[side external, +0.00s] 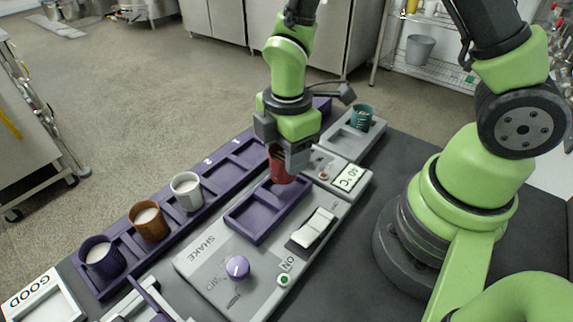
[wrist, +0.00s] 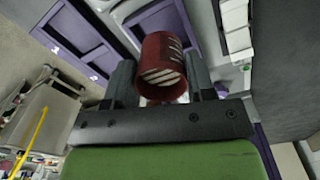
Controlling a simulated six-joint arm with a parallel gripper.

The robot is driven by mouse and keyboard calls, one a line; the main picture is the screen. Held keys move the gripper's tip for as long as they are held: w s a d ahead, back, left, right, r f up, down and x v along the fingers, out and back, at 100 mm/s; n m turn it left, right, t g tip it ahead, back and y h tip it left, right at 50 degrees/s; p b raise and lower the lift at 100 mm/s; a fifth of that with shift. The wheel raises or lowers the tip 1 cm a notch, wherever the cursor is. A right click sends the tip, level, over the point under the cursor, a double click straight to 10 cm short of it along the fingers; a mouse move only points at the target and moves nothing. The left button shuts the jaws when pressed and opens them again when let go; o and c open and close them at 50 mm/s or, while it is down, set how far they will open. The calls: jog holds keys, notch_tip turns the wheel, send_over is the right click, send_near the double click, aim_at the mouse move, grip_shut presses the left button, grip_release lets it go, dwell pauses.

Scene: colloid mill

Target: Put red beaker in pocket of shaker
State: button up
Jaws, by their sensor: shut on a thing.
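The red beaker (side external: 280,166) is between the jaws of my gripper (side external: 284,150), which is shut on it. In the side external view it hangs over the far end of the shaker (side external: 210,265), by the purple pocket tray (side external: 262,212); I cannot tell whether it touches the tray. In the wrist view the red beaker (wrist: 163,62) shows its open mouth and pale marks on its side, with a jaw on each side. The visible pocket of the tray is empty. The shaker has a purple knob (side external: 237,267), a white rocker switch (side external: 316,226) and a green-lit button (side external: 284,280).
A purple rack (side external: 218,187) at left holds purple (side external: 101,256), brown (side external: 149,222) and white (side external: 187,191) cups; its farther slots look empty. A teal beaker (side external: 361,117) stands on the grey heater unit (side external: 346,140) behind. A tray marked GOOD (side external: 50,302) lies front left.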

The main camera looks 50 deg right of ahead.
jog(key=shift+f, duration=1.65)
jog(key=shift+f, duration=0.1)
jog(key=o, duration=0.9)
notch_tip(320, 180, up, 11)
jog(key=shift+s+d+r+m+t+y, duration=0.4)
jog(key=shift+s+r+m+t, duration=0.75)
jog(key=shift+s+r+m, duration=1.45)
jog(key=shift+s+d+r+m+t+y, duration=0.35)
jog(key=shift+s+r+m+t, duration=0.75)
jog(key=shift+r+m, duration=1.8)
jog(key=shift+s+d+r+m+t+y, duration=0.4)
jog(key=shift+s+r+m+t, duration=1.05)
jog(key=shift+m, duration=2.35)
